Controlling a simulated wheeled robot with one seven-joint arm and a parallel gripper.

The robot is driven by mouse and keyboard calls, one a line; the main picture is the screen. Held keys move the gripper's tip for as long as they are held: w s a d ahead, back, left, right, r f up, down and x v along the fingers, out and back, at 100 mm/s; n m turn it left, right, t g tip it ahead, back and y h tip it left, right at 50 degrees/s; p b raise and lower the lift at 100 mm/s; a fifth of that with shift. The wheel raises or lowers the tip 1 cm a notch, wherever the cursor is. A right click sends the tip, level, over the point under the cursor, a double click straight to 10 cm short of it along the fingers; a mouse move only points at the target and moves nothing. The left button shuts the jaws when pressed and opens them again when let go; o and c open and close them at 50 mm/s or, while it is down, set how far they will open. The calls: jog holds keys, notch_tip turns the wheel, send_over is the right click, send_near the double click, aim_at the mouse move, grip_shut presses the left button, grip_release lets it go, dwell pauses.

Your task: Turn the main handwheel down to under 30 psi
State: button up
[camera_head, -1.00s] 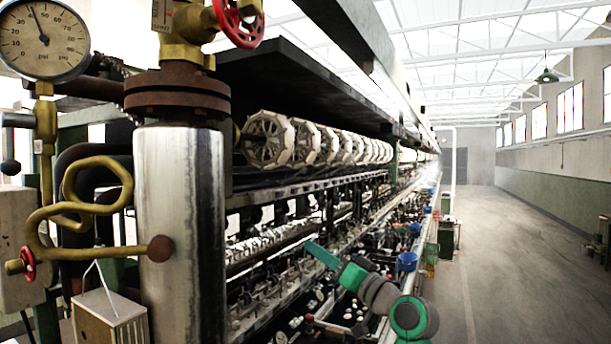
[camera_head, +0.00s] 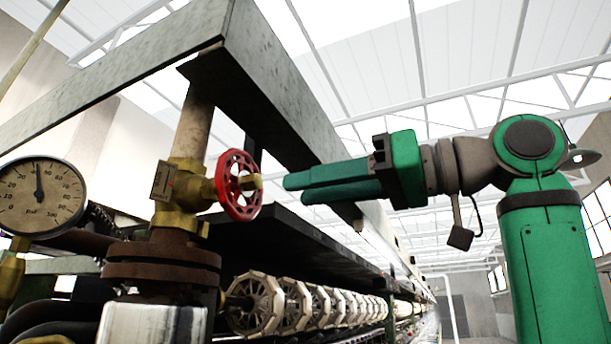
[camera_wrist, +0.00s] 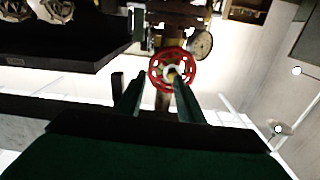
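The main handwheel (camera_head: 238,185) is red with a brass hub nut. It faces right on a brass valve (camera_head: 187,185) above a rusty flange. A round gauge (camera_head: 40,197) marked psi stands at the left; its needle points nearly straight up, around 40, though I cannot read it exactly. My gripper (camera_head: 288,189) points left at wheel height, a short gap from the wheel. In the wrist view my gripper (camera_wrist: 159,84) has its two fingers apart and empty, with the handwheel (camera_wrist: 152,68) ahead between the fingertips. The gauge also shows there (camera_wrist: 203,45).
A dark shelf (camera_head: 300,245) and a row of pale reels (camera_head: 255,302) lie below. A vertical pipe (camera_head: 193,130) rises from the valve. Open air lies right of the wheel.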

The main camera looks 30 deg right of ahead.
aim_at(260, 181)
jog(key=shift+n, duration=0.3)
jog(key=shift+w+a+r, duration=0.25)
jog(key=shift+w+a, duration=0.35)
jog(key=shift+a, duration=0.45)
jog(key=shift+w+a+r, duration=0.25)
jog(key=shift+w+a, duration=0.35)
jog(key=shift+a, duration=0.4)
jog(key=shift+w+a+r, duration=0.25)
jog(key=shift+w+a, duration=0.35)
jog(key=shift+a, duration=0.45)
jog(key=shift+c, duration=0.3)
